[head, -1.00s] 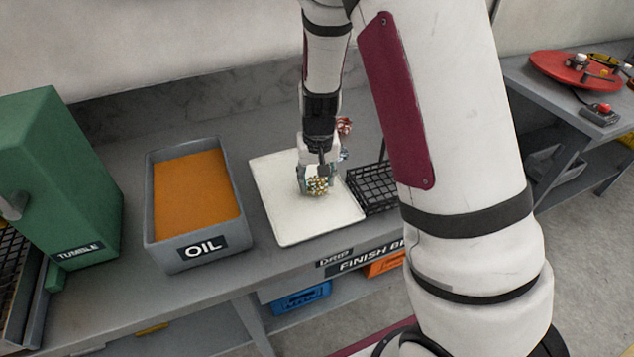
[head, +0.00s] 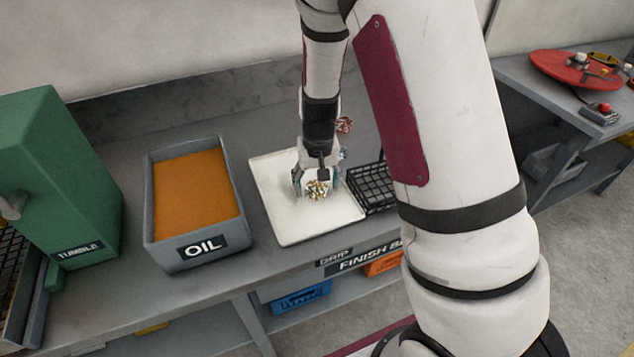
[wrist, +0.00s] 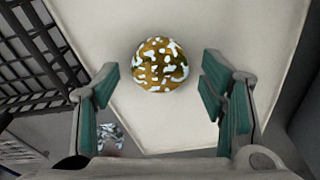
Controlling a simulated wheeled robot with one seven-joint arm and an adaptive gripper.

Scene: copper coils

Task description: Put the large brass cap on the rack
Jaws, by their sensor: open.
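The large brass cap (wrist: 160,64) is a round, gold-brown piece with white patches on it. It lies on the white drip tray (head: 283,222). In the head view the cap (head: 317,190) shows just in front of my gripper (head: 314,185). In the wrist view my gripper (wrist: 162,95) is open, with its green-padded fingers apart and the cap ahead between them, not gripped. The black wire rack (head: 372,188) stands right of the tray, partly hidden by my arm. It also shows in the wrist view (wrist: 35,55) at the upper left.
A grey bin of orange-brown oil (head: 197,195) stands left of the tray, and a green tumbler (head: 65,165) is farther left. Small copper-coloured coils (head: 344,125) lie behind my gripper. A shiny crumpled piece (wrist: 110,135) shows at lower left in the wrist view.

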